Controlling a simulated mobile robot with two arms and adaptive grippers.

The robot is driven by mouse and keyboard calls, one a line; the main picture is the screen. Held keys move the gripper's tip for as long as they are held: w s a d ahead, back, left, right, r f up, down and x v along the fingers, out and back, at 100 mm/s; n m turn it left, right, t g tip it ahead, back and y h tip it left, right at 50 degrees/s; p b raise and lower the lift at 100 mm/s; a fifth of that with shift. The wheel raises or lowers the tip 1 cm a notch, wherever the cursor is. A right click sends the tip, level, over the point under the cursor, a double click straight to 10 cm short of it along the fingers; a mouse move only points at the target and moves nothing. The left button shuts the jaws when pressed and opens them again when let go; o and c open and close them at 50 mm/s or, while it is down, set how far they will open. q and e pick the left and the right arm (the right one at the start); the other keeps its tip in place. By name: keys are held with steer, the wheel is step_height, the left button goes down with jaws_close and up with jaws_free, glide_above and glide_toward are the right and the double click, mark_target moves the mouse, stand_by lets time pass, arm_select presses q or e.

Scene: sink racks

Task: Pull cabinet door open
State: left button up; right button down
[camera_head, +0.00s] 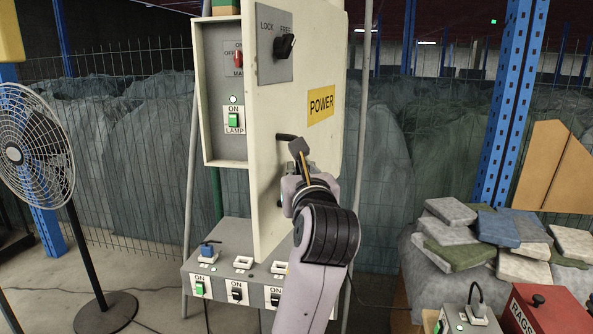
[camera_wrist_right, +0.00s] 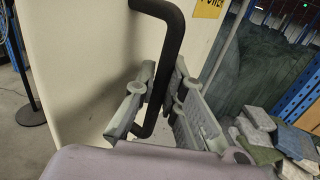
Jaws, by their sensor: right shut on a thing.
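The cabinet (camera_head: 225,150) is a cream box, and its cream door (camera_head: 267,190) stands partly open, swung out toward me. The door carries a yellow POWER label (camera_head: 320,106) and a LOCK/FREE knob (camera_head: 285,45). My right gripper (camera_head: 300,158) is at the door's black bar handle (camera_head: 286,137). In the right wrist view, the right gripper's fingers (camera_wrist_right: 165,72) are closed around the dark handle (camera_wrist_right: 172,45), one on each side. The handle's lower end is partly hidden by the fingers. My left gripper is out of view.
Below the cabinet is a switch box (camera_head: 230,282) with sockets and switches. A standing fan (camera_head: 35,140) is at left. Folded cloths (camera_head: 500,235) and a red RAGS box (camera_head: 540,310) are at right. A wire fence stands behind.

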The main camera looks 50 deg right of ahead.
steer(key=shift+r, duration=0.1)
steer(key=c, duration=1.7)
jaws_free()
steer(key=shift+o, duration=0.2)
